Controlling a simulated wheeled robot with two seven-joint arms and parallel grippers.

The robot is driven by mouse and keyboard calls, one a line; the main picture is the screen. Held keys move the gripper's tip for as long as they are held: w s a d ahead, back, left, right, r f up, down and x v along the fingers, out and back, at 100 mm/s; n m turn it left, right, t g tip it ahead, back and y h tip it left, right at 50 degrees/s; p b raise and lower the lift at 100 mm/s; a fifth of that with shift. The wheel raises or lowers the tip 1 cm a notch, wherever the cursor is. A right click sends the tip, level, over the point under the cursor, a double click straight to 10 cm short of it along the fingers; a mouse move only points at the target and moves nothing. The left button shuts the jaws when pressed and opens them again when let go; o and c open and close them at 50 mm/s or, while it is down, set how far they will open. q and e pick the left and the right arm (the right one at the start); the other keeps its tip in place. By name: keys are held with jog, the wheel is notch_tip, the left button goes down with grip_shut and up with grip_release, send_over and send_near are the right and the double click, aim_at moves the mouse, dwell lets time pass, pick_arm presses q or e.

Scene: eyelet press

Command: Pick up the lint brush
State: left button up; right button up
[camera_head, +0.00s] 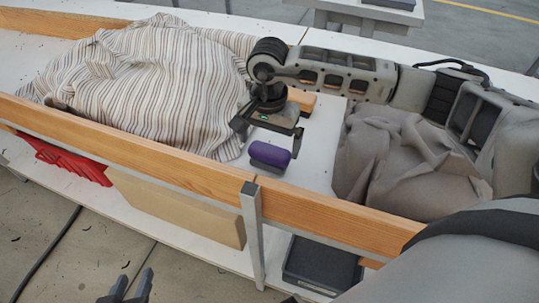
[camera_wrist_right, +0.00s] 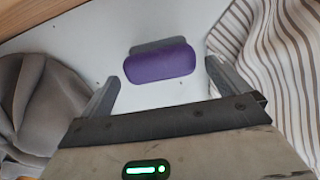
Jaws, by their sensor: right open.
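The lint brush (camera_head: 269,155), a small block with a rounded purple top and a dark grey underside, lies on the white table. It also shows in the right wrist view (camera_wrist_right: 160,64), between and beyond the two fingers. My right gripper (camera_head: 268,134) is open and empty, just above and behind the brush in the head view, with its fingers pointing down. No contact with the brush shows. My left gripper (camera_head: 130,286) is at the bottom edge of the head view, low over the floor, with its two fingers apart and nothing between them.
A striped cloth heap (camera_head: 165,85) lies left of the brush and a grey-brown cloth heap (camera_head: 390,160) lies right. A tan wooden-looking block (camera_head: 302,99) is partly hidden behind my right gripper. A wooden rail (camera_head: 165,163) runs along the table's front. A lower shelf holds a cardboard box (camera_head: 175,207).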

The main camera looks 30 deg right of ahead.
aim_at(270, 149)
notch_tip(270, 149, down, 5)
jog(key=shift+f, duration=0.1)
jog(key=c, duration=0.7)
